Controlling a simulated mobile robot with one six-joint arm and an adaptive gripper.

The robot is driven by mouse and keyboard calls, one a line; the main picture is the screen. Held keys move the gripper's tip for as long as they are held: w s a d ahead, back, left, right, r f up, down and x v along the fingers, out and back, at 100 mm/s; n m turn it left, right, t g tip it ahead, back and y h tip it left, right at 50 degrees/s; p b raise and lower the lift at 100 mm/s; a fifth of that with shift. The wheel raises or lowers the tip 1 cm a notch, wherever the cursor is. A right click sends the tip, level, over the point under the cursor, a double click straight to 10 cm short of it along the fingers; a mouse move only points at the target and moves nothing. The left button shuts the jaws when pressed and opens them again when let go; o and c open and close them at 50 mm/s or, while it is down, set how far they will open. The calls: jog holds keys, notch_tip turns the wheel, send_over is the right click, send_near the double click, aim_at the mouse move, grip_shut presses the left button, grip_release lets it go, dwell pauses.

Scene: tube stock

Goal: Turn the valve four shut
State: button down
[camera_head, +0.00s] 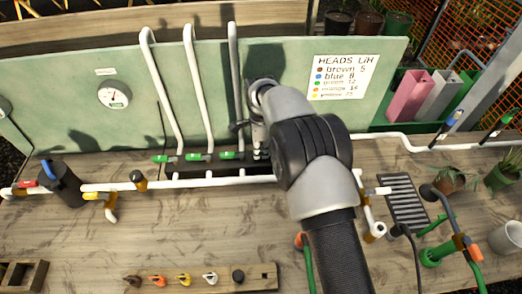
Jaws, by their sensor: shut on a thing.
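A row of valves with green handles sits on the dark manifold strip (208,167) at the foot of the green backboard. Three handles show: the first (160,158), the second (194,157) and the third (228,155), all lying sideways. My gripper (259,151) reaches down at the right end of this row, to the right of the third handle. It is shut at the place of valve four. My arm and gripper hide most of that valve, so I cannot tell its handle's angle.
White pipes (160,90) rise along the backboard (200,75), close to my gripper. A round gauge (114,95) is at left, a sign (341,77) at right. A nozzle rack (205,280) lies in front; the bench (190,235) behind it is clear.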

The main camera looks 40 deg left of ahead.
aim_at(261, 151)
dwell(0.5)
jog(key=c, duration=1.6)
grip_release()
jog(key=shift+o, duration=0.2)
jog(key=shift+r, duration=0.1)
notch_tip(261, 151, up, 12)
